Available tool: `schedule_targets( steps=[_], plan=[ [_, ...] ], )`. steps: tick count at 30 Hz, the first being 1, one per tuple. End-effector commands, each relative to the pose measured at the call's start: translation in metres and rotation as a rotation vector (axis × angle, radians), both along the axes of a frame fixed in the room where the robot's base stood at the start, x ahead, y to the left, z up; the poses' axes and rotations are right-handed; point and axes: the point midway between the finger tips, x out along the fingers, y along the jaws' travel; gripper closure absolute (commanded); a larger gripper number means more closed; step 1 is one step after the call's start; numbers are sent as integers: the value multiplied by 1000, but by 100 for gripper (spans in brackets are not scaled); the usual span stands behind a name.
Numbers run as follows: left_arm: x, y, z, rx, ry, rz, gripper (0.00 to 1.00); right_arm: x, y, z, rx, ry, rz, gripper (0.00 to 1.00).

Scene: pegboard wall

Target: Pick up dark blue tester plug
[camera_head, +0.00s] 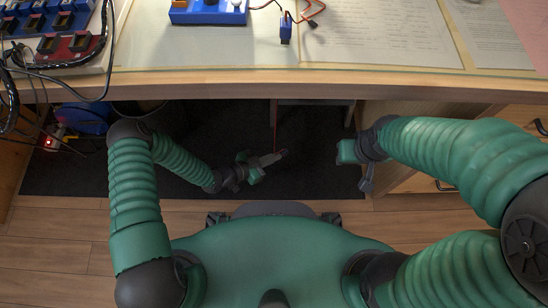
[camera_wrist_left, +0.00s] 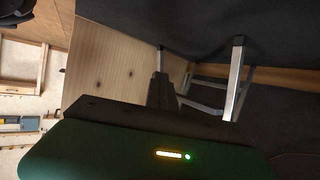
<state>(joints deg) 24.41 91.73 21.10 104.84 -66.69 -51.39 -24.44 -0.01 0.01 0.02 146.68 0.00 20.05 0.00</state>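A small dark blue plug-like piece (camera_head: 286,27) lies on the desk near its front part in the head view, with red and black leads beside it. I take it for the tester plug, though it is small here. My left gripper (camera_head: 268,161) is below the desk edge, well apart from the plug, with nothing visible in it. My right gripper (camera_head: 352,153) is also below the desk, to the right. The wrist view shows dark gripper parts (camera_wrist_left: 161,90) but no plug. Finger openings are too unclear to tell.
The desk's wooden front edge (camera_head: 300,83) lies between my arms and the desktop. A blue box (camera_head: 208,12) stands left of the plug. Papers (camera_head: 380,38) lie at right. Circuit boards and black cables (camera_head: 70,42) crowd the left. A metal-legged stool or frame (camera_wrist_left: 235,78) stands under the desk.

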Motion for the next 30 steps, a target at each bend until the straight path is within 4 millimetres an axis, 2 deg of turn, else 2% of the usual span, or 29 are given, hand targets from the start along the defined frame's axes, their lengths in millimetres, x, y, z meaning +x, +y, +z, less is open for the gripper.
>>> schedule_targets(
  steps=[26,27,30],
  plan=[
    [0,0,0,0,0,-1,100,0,0,0,0,0,0,60],
    [0,0,0,0,0,-1,99,0,0,0,0,0,0,60],
    [0,0,0,0,0,-1,86,0,0,0,0,0,0,60]
  ],
)
